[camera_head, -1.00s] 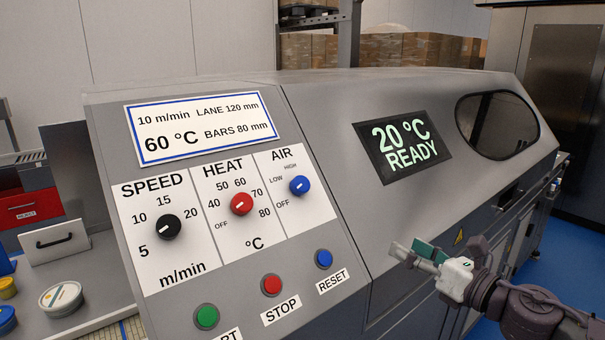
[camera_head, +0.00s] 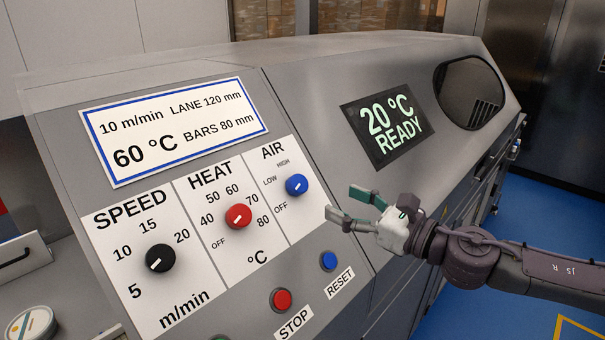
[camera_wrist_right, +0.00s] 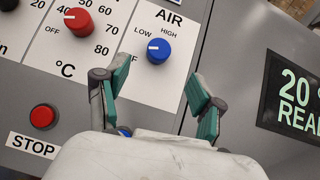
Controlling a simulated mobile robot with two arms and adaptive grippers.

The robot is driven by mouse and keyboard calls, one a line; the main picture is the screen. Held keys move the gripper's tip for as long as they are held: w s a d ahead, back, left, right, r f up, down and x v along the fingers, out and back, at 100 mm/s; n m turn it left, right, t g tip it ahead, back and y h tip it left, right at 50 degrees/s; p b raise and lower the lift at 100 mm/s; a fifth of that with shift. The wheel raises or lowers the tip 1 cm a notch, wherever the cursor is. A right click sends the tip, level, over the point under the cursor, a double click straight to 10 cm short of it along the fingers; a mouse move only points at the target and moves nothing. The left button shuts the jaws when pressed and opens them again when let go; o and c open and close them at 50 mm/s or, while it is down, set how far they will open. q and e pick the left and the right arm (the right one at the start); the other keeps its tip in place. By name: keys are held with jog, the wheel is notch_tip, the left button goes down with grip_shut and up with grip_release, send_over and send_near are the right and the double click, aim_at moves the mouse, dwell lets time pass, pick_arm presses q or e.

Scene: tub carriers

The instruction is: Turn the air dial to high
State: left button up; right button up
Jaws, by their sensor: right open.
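The blue air dial (camera_head: 296,185) sits on the sloped control panel under the AIR label, with OFF, LOW and HIGH printed around its left and upper sides. Its white mark points to the lower left in the head view, toward the OFF side. My right gripper (camera_head: 345,205) is open and empty, to the right of the dial and apart from it. In the right wrist view the dial (camera_wrist_right: 158,51) shows ahead of the gap between the open fingers (camera_wrist_right: 160,80). My left gripper is not in view.
The red heat dial (camera_head: 238,217) and black speed dial (camera_head: 160,258) lie left of the air dial. The blue reset button (camera_head: 329,260) and red stop button (camera_head: 281,299) are below. A screen (camera_head: 385,130) reads 20 °C READY. Blue floor is free at right.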

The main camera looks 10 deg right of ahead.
aim_at(301, 185)
jog(key=p+x, duration=0.3)
jog(key=x, duration=0.7)
jog(key=shift+w+a, duration=0.1)
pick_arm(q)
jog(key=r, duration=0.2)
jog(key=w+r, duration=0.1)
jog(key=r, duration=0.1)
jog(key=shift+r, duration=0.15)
pick_arm(e)
jog(key=shift+w+f, duration=0.1)
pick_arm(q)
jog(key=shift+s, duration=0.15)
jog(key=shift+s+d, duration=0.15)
pick_arm(e)
jog(key=c, duration=1.1)
